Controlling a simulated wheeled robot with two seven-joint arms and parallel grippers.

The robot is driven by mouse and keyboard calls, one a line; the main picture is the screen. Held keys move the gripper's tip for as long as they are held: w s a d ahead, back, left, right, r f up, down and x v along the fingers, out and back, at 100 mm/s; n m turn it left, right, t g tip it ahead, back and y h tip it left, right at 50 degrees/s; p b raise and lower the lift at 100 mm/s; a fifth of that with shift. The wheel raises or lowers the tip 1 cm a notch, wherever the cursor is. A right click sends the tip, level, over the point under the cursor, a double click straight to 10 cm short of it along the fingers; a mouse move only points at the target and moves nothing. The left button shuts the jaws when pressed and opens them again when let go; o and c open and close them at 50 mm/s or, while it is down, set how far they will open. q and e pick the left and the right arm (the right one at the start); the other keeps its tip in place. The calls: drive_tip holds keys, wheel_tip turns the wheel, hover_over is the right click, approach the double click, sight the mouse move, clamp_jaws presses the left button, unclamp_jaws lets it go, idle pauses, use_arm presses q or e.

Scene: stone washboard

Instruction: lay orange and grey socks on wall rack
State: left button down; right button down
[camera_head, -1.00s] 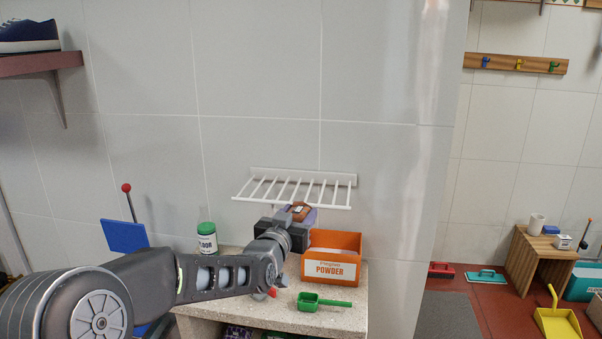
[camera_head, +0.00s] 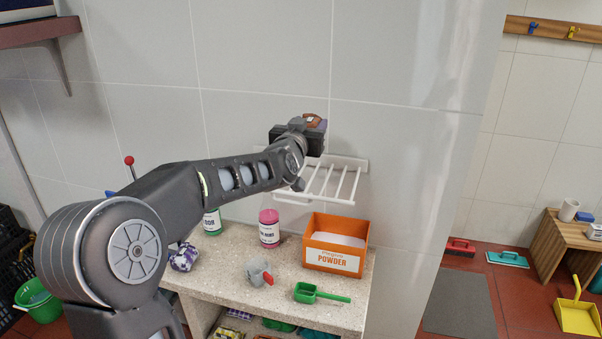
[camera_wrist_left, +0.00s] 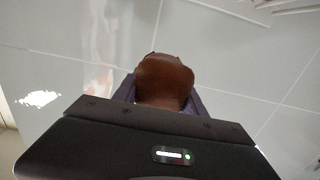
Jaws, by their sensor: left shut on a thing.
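My left gripper (camera_head: 314,124) is raised in front of the wall, above the white wall rack (camera_head: 347,200). It is shut on a rounded orange-brown bundle, the socks (camera_head: 313,118), whose top shows between the fingers. In the left wrist view the socks (camera_wrist_left: 163,80) stick out past the gripper body between purple fingers; no grey part is clear there. The rack's bars are bare where they show; my gripper and forearm hide its left part. The socks look apart from the rack. My right gripper is not in view.
Below the rack, a stone counter (camera_head: 235,263) holds an orange powder box (camera_head: 337,262), a pink bottle (camera_head: 269,234), a green scoop (camera_head: 308,293), a grey cup-like item (camera_head: 259,271) and a purple-white bundle (camera_head: 184,257). A shelf (camera_head: 38,33) juts out at upper left.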

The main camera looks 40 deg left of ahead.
use_arm(q)
drive_tip(key=shift+w+f, duration=0.1)
drive_tip(key=shift+f, duration=0.35)
hover_over(309, 177)
wheel_tip(309, 177, down, 5)
drive_tip(key=shift+w+f, duration=0.1)
drive_tip(key=shift+f, duration=0.1)
wheel_tip(309, 177, down, 4)
drive_tip(key=shift+a+r+p, duration=0.1)
drive_tip(key=shift+r+p, duration=0.05)
drive_tip(key=shift+p, duration=0.4)
drive_tip(key=shift+f+b, duration=0.25)
drive_tip(key=shift+b, duration=0.1)
drive_tip(key=c, duration=0.6)
unclamp_jaws()
drive_tip(key=shift+c, duration=0.2)
